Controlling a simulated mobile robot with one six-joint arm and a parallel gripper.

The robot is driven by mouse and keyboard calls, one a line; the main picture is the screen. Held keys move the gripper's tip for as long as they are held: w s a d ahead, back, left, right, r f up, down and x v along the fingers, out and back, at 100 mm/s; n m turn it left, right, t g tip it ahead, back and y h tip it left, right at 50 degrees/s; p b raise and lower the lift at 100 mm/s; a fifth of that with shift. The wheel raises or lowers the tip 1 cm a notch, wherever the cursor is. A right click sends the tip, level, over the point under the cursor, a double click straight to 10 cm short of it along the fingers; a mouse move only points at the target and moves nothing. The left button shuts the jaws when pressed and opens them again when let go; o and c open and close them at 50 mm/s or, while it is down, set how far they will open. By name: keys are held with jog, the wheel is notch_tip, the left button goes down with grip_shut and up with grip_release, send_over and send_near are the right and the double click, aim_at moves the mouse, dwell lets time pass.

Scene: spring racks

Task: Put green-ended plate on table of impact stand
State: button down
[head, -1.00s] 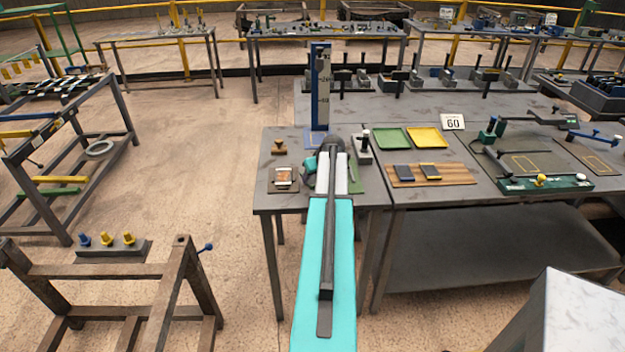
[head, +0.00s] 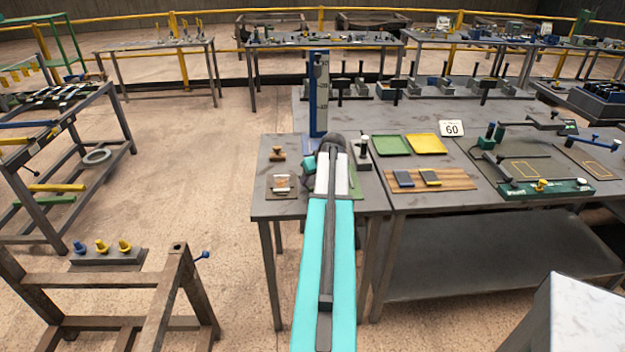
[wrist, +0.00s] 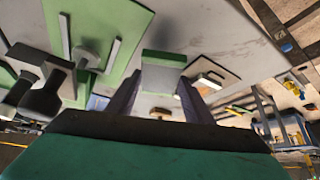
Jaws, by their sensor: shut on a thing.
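My gripper (wrist: 160,100) is shut on the green-ended plate (wrist: 162,82), a grey plate whose green end (wrist: 164,57) points away from the wrist. In the head view my arm hides the plate and fingertips. The impact stand (head: 319,95) is a tall blue column with a pale scale, at the back left of the near table, just beyond my wrist. The foot of the stand and its table are mostly hidden behind my arm. I cannot tell whether the plate touches anything below it.
A wooden stamp (head: 277,154) and a small tray with a pale piece (head: 282,184) lie left of my arm. A dark upright clamp (head: 363,150), a green tray (head: 391,145) and a yellow tray (head: 426,144) are to the right. A green mat (wrist: 100,30) shows in the wrist view.

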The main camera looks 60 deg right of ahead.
jog(key=s+a+r+b, duration=0.1)
jog(key=s+a+b, duration=0.2)
jog(key=s+a, duration=0.4)
jog(key=a, duration=0.4)
jog(key=shift+s+r, duration=0.2)
jog(key=shift+s, duration=0.15)
jog(key=shift+a, duration=0.1)
dwell(0.5)
jog(key=w+a+r+n+y, duration=0.1)
jog(key=w+a+r+n, duration=0.15)
jog(key=w+a, duration=0.9)
jog(key=w+a+r+n+y, duration=0.1)
jog(key=w+a+r, duration=0.2)
jog(key=w+a, duration=0.85)
jog(key=w+a+r+n, duration=0.1)
jog(key=w+a, duration=0.3)
jog(key=a, duration=1.2)
jog(key=w+a+r+n+t+y, duration=0.1)
jog(key=w+a+r, duration=0.3)
jog(key=a, duration=1.3)
jog(key=shift+n, duration=0.45)
jog(key=shift+s, duration=0.1)
